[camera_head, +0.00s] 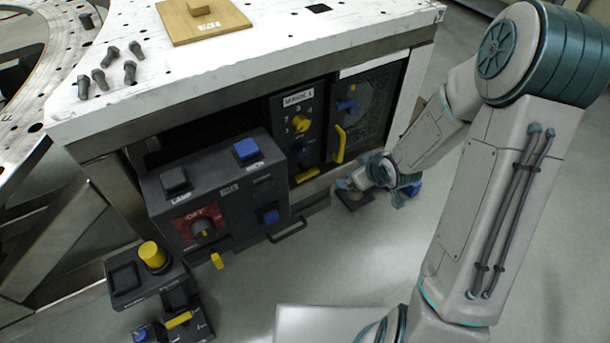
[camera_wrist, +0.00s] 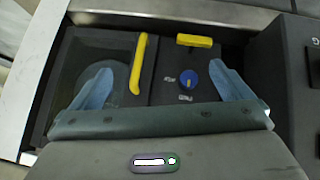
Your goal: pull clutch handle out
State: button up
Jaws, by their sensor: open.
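No readable label marks the clutch handle. Another is a yellow upright bar (camera_head: 339,144) on the panel to the right, which the wrist view shows (camera_wrist: 137,63) left of center. My gripper (camera_wrist: 160,70) is open and empty, its pale blue fingers spread on either side of both handles. In the head view my gripper (camera_head: 366,190) is in front of the cabinet's lower right, apart from both.
A grey control box (camera_head: 215,185) with blue and black buttons and a red "OFF" plate juts out left of the panel. A lower pedestal with a yellow button (camera_head: 153,255) stands in front. Floor at right is clear.

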jog(key=w+a+f+n+t+y+b, duration=0.15)
jog(key=a+f+y+b, duration=0.3)
jog(key=f, duration=0.65)
jog(key=m+t+y+b, duration=0.2)
jog(key=m+t+b, duration=0.1)
jog(key=t+b, duration=0.35)
send_near(309, 175)
jog(key=shift+g, duration=0.3)
jog(key=b+x, duration=0.2)
jog(key=x, duration=1.1)
jog(key=shift+d+r+b, duration=0.1)
jog(key=shift+r+b, duration=0.1)
jog(key=shift+b, duration=0.1)
